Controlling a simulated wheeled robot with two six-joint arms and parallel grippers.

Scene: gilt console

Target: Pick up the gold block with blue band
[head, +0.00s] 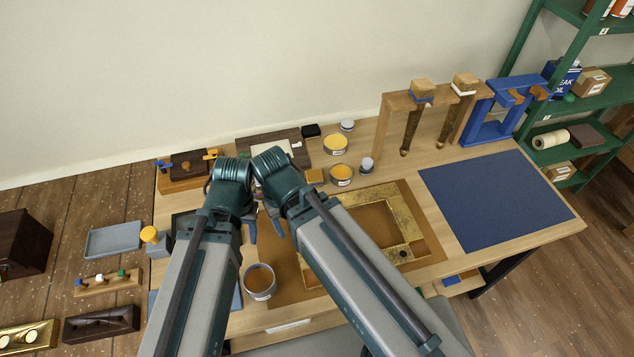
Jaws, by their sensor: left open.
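The block with the blue band (422,90) is small and gold-tan. My left gripper (262,230) is low over the left part of the table, well to the left of and nearer than the banded block. It is open, partly hidden by my arms, and I see nothing held. My right gripper is hidden behind my right arm.
A blue clamp frame (502,112) stands right of the wooden stand (385,115). Open yellow tins (336,143) and a gilt frame (405,215) lie in front. A grey can (260,281) is near the front edge. The blue mat (495,200) is bare.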

